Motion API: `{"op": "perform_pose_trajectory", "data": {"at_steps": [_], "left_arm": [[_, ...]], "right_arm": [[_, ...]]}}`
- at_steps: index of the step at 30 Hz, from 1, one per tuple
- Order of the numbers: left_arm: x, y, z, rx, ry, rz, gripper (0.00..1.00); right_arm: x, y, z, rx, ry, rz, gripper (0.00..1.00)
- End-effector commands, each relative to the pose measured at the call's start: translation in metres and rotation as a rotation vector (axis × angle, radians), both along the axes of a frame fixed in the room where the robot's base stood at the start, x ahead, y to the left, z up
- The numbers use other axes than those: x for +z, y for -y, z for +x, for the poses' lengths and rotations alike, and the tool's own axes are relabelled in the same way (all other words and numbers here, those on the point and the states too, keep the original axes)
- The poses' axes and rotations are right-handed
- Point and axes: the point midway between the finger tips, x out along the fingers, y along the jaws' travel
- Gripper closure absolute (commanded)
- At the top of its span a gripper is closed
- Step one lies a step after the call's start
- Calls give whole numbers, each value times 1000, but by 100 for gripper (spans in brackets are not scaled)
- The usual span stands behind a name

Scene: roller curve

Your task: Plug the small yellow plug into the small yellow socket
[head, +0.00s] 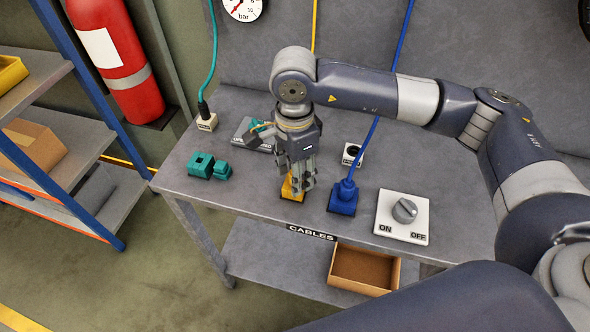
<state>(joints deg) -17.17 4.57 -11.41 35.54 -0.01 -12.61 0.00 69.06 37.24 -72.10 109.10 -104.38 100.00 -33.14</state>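My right gripper (299,184) comes in from the right and points down over a small yellow piece (288,191) near the front edge of the grey table. Its fingers hide much of the piece, so I cannot tell whether it is the plug, the socket or both. I also cannot tell whether the fingers are closed on it. A yellow cable (314,25) hangs down the back wall and passes behind my arm; its lower end is hidden. My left gripper is not in view.
A blue plug (343,196) with a blue cable stands just right of the gripper. An ON/OFF switch (404,211) is further right. Teal blocks (207,166) lie left. A small socket box (352,155) and a cabled box (206,121) stand behind. A carton (363,269) sits below.

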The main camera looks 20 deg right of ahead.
Motion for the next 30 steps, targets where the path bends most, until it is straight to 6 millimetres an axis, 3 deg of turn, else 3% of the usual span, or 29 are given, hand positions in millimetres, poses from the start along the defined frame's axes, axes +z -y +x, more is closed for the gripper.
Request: {"op": "perform_pose_trajectory", "data": {"at_steps": [11,24,30], "left_arm": [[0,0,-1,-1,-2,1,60],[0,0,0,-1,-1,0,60],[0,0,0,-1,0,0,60]], "right_arm": [[10,0,1,0,2,1,58],[96,-1,1,0,4,1,58],[117,-1,0,-1,1,0,58]]}}
